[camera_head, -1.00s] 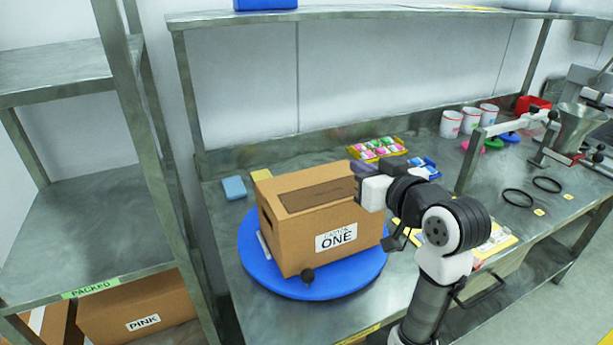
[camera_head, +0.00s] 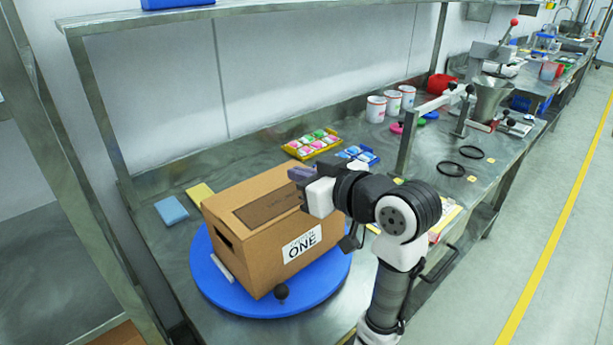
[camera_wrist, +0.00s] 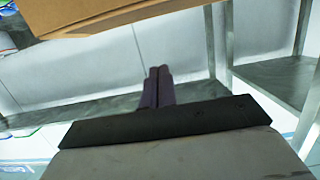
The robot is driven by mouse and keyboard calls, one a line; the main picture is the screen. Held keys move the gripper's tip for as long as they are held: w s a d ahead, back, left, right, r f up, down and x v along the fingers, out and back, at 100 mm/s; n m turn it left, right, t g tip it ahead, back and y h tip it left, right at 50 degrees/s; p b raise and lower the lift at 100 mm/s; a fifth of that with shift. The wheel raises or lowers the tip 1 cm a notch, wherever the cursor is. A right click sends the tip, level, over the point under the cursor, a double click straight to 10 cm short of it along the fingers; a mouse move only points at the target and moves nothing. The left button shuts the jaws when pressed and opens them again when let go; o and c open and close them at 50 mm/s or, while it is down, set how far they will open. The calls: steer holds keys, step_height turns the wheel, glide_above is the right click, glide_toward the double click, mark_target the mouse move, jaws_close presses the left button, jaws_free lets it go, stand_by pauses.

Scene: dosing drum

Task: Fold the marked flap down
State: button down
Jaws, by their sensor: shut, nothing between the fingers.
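A brown cardboard box (camera_head: 238,249) labelled ONE stands on a blue round turntable (camera_head: 222,289) on the steel bench. Its top looks closed over, with a darker brown rectangle (camera_head: 268,212) on it; which flap is marked I cannot tell. My gripper (camera_head: 299,174) is at the box's upper right edge, its fingers pointing left; whether it touches the box is unclear. In the wrist view my gripper's fingers (camera_wrist: 158,86) are together and empty, with a cardboard edge (camera_wrist: 90,14) at the top of the picture.
Blue (camera_head: 171,210) and yellow (camera_head: 199,194) blocks lie left of the box. A yellow tray of coloured packets (camera_head: 312,144) and a blue tray (camera_head: 357,156) are behind it. White cups (camera_head: 376,109) and a metal hopper (camera_head: 488,98) stand further right. A shelf upright (camera_head: 95,110) is at left.

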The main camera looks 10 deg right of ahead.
steer(key=p, duration=0.1)
glide_above(274, 188)
steer(key=s+d, duration=0.2)
steer(key=shift+s+a+f, duration=0.1)
steer(key=shift+a+f, duration=0.15)
steer(key=shift+f, duration=0.4)
step_height(274, 188, down, 3)
steer(key=shift+d+f, duration=0.1)
steer(key=shift+d, duration=0.05)
steer(key=shift+f+p, duration=0.3)
steer(key=shift+f, duration=0.2)
steer(key=shift+f, duration=0.1)
steer(key=shift+f+b, duration=0.7)
steer(key=shift+f, duration=0.05)
steer(key=shift+r, duration=0.1)
